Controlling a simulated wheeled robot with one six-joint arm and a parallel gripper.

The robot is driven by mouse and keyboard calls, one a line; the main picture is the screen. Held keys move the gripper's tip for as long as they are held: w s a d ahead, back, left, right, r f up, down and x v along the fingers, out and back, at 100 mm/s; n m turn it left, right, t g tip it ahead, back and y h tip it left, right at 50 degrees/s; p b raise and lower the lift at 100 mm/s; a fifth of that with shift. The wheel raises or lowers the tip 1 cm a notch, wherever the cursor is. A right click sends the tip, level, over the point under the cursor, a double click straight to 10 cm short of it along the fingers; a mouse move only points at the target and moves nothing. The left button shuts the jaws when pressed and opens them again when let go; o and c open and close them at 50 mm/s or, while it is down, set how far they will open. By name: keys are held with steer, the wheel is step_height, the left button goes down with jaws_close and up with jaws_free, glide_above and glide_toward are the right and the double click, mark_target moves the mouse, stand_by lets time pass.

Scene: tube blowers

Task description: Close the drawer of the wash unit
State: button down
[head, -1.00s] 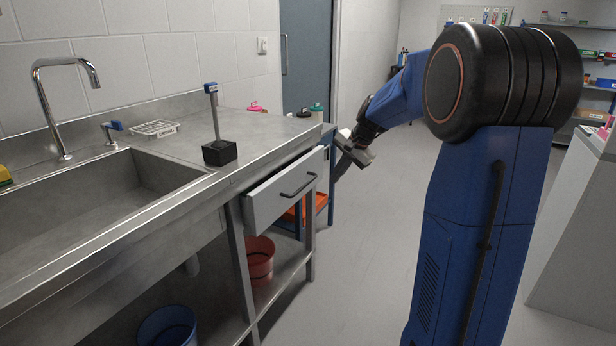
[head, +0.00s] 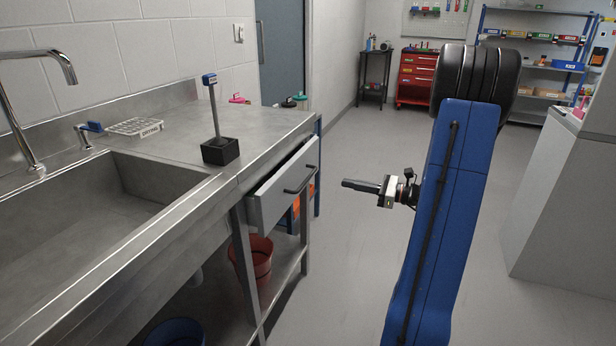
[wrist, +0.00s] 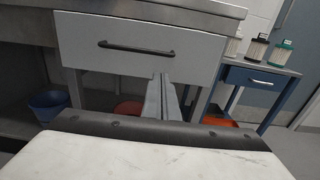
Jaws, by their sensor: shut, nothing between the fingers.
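The wash unit (head: 190,195) is a steel sink bench on the left in the head view. Its grey drawer (head: 284,184) juts out from under the worktop, partly open, with a dark bar handle (head: 300,182). My gripper (head: 345,184) is shut and empty, to the right of the drawer front and apart from it, pointing left towards it. In the wrist view the drawer front (wrist: 85,50) and its handle (wrist: 135,48) lie ahead, and my shut fingers (wrist: 165,80) point at its lower right part. The inside of the drawer is hidden.
A black block with an upright post (head: 220,150) and a white rack (head: 135,126) stand on the worktop. A red bucket (head: 262,258) is on the lower shelf. A blue side table (wrist: 258,78) with bottles stands right of the drawer. Floor beside the unit is clear.

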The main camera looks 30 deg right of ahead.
mark_target(303, 173)
steer(key=x, duration=1.3)
steer(key=shift+w+a, duration=0.2)
steer(key=shift+w, duration=0.15)
steer(key=x, duration=0.4)
steer(key=shift+w+a+r, duration=0.1)
steer(key=shift+w+a, duration=0.05)
steer(key=shift+a, duration=0.05)
steer(key=shift+w, duration=0.1)
steer(key=shift+r, duration=0.1)
steer(key=shift+d, duration=0.1)
